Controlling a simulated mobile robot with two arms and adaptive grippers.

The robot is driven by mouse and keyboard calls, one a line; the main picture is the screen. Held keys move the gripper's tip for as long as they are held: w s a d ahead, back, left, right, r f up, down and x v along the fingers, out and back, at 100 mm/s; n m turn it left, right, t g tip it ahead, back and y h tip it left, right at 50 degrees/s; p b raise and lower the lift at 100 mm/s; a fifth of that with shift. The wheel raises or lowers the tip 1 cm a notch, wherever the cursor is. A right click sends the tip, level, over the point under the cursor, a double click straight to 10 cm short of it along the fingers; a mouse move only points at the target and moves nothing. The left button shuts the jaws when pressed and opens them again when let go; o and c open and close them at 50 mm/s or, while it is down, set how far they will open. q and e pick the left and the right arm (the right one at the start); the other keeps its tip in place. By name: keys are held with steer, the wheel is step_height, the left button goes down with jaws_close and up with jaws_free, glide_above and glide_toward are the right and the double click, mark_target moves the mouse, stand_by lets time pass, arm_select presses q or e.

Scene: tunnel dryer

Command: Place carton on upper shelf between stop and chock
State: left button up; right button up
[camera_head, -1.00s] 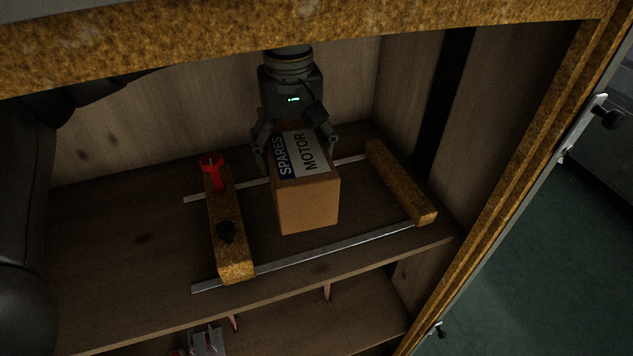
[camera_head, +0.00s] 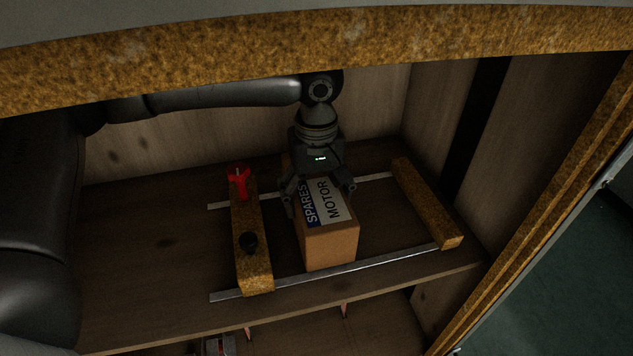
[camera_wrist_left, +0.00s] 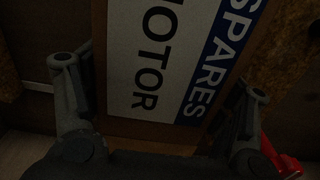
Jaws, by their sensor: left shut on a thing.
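The brown carton (camera_head: 331,246), with a white and blue SPARES MOTOR label, is upright between two yellow-brown bars on the upper shelf (camera_head: 165,265). My left gripper (camera_head: 318,192) is over its top, shut on its sides; the wrist view shows the label (camera_wrist_left: 165,60) between the fingers (camera_wrist_left: 160,110). The right bar, apparently the stop (camera_head: 427,205), is plain. Gaps show on both sides, wider on the right. I cannot tell whether the carton touches the shelf. My right gripper is not seen.
Two metal rails cross the shelf, the front one (camera_head: 390,258) just before the carton. A thick yellow-brown beam (camera_head: 480,45) spans the top, and a side post (camera_head: 545,200) stands at right. The back wall (camera_head: 235,130) is close behind my gripper. The shelf's left part is clear.

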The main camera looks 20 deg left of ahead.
arm_select(q)
steer(key=shift+w+f, duration=0.1)
steer(key=shift+f, duration=0.25)
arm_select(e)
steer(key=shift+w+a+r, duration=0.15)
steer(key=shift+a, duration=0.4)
arm_select(q)
steer(key=o, duration=2.1)
steer(key=shift+f, duration=0.15)
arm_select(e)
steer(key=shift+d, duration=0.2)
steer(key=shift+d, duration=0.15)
